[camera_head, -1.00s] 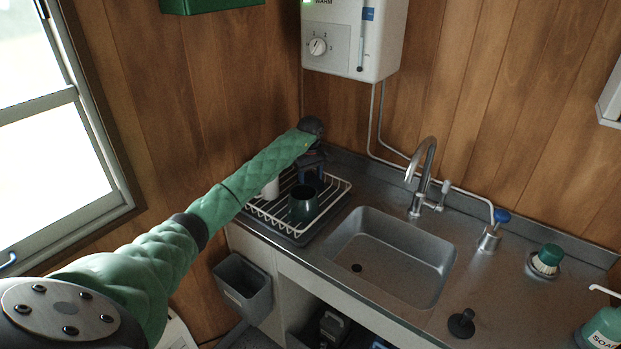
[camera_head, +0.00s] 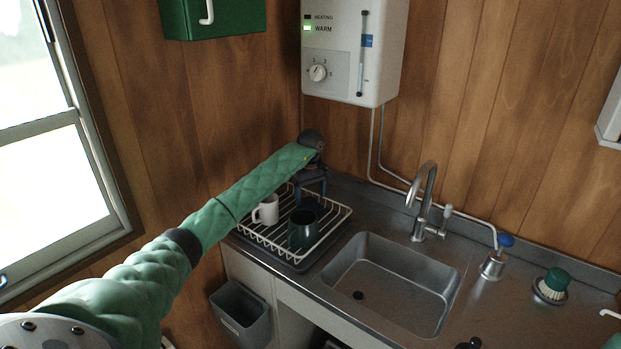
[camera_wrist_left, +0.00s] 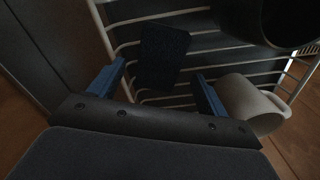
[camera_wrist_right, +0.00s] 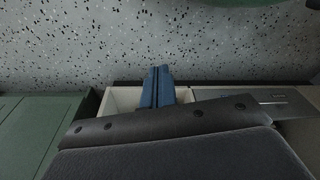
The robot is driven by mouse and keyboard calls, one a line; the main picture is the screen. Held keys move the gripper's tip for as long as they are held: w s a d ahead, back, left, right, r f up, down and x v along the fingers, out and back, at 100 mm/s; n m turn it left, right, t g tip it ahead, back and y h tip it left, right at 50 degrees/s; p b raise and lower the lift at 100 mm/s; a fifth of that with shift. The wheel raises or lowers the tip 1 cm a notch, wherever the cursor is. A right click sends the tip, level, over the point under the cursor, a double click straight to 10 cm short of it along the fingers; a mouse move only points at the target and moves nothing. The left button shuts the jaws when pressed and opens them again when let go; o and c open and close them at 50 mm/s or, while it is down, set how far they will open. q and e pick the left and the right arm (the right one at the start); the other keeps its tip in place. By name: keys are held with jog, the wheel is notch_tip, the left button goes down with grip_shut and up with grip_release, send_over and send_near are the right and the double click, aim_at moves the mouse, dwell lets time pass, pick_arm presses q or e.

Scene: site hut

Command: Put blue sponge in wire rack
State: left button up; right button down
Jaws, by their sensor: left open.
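The blue sponge (camera_wrist_left: 162,55) looks dark blue and lies on the wires of the white wire rack (camera_wrist_left: 185,12) in the left wrist view. My left gripper (camera_wrist_left: 157,88) is open, its blue fingers apart on either side below the sponge in the picture, apart from it. In the head view the left gripper (camera_head: 312,188) hangs over the back of the rack (camera_head: 335,224), and I cannot make out the sponge there. My right gripper (camera_wrist_right: 158,86) shows only in its wrist view, its fingers together with nothing between them.
A white mug (camera_head: 266,210) and a dark green mug (camera_head: 302,229) stand in the rack. The sink (camera_head: 385,280) and tap (camera_head: 424,200) are to the right. A water heater (camera_head: 350,50) hangs above. A grey bin (camera_head: 240,312) hangs below the counter's left edge.

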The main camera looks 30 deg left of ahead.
aim_at(311, 205)
pick_arm(q)
notch_tip(311, 205, up, 8)
jog(key=b, duration=0.3)
jog(key=shift+r, duration=0.15)
pick_arm(e)
notch_tip(311, 205, up, 10)
jog(key=w+a, duration=0.2)
jog(key=shift+w+a, duration=0.1)
jog(key=shift+w, duration=0.05)
